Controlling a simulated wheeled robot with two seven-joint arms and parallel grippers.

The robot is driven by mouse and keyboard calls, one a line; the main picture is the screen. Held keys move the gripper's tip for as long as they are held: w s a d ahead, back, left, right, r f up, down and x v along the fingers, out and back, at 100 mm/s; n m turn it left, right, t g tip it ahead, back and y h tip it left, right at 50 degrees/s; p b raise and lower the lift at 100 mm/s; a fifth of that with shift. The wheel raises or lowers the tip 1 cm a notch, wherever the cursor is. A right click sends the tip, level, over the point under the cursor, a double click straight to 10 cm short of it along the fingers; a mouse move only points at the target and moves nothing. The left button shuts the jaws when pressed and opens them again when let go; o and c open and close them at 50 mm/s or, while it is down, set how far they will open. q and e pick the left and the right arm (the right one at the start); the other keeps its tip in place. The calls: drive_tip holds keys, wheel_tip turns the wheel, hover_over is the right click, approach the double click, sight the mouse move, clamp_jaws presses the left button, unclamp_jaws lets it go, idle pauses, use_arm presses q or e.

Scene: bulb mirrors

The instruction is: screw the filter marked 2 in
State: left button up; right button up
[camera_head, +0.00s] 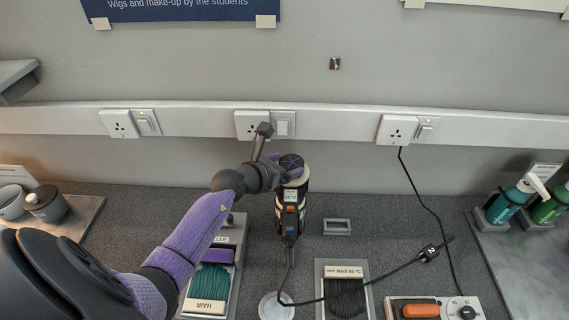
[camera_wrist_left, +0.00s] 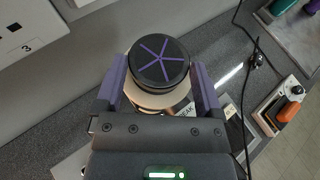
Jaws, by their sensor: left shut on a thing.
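A round black cap with a purple five-armed star (camera_head: 291,161) sits at the top of a dark upright appliance (camera_head: 291,208) with a cream band and small coloured switches. I take the cap to be the filter; no number on it is legible. My left gripper (camera_head: 284,174) reaches it from the left and is shut around its sides. In the left wrist view the cap (camera_wrist_left: 160,63) lies between the two purple fingers of the left gripper (camera_wrist_left: 160,82), above a pale ring. Whether it is threaded in cannot be told. My right gripper is out of view.
Trays labelled HAIR (camera_head: 192,306) and MAX 60 °C (camera_head: 345,272) stand in front. A box with an orange part (camera_head: 421,310) is at front right. Wall sockets (camera_head: 252,125) line the back.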

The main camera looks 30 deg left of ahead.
use_arm(q)
drive_tip(key=shift+f+b, duration=0.45)
drive_tip(key=shift+f, duration=0.2)
idle(0.4)
drive_tip(key=o, duration=0.6)
drive_tip(key=c, duration=0.8)
drive_tip(key=shift+f, duration=0.1)
